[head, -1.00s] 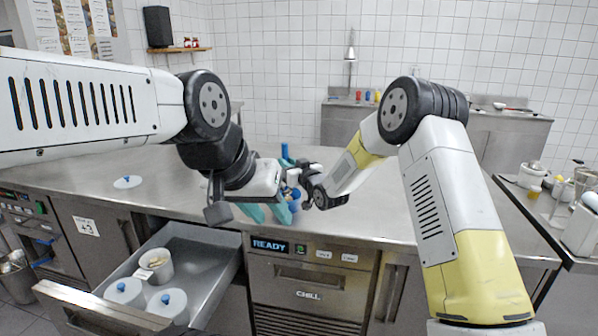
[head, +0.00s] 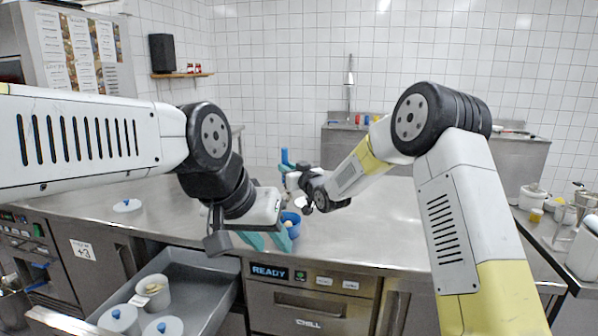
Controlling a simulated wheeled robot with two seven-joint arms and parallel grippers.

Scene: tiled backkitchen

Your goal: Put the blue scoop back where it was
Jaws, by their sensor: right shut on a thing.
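My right gripper (head: 297,178) comes in from the right above the counter, just behind my left one; its fingers are partly hidden. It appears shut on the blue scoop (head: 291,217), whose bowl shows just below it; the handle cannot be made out. My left gripper (head: 267,241) is lower, at the counter's front edge, with its teal fingers apart and pointing down. The scoop's bowl is close to its right finger; I cannot tell if they touch. An uncovered white canister (head: 153,291) with pale contents stands in the open drawer.
The drawer (head: 208,287) is pulled out at lower left. Two lidded canisters (head: 119,318) (head: 163,327) with blue knobs stand in its front. A white lid (head: 127,205) with a blue knob lies on the counter (head: 180,195) at left.

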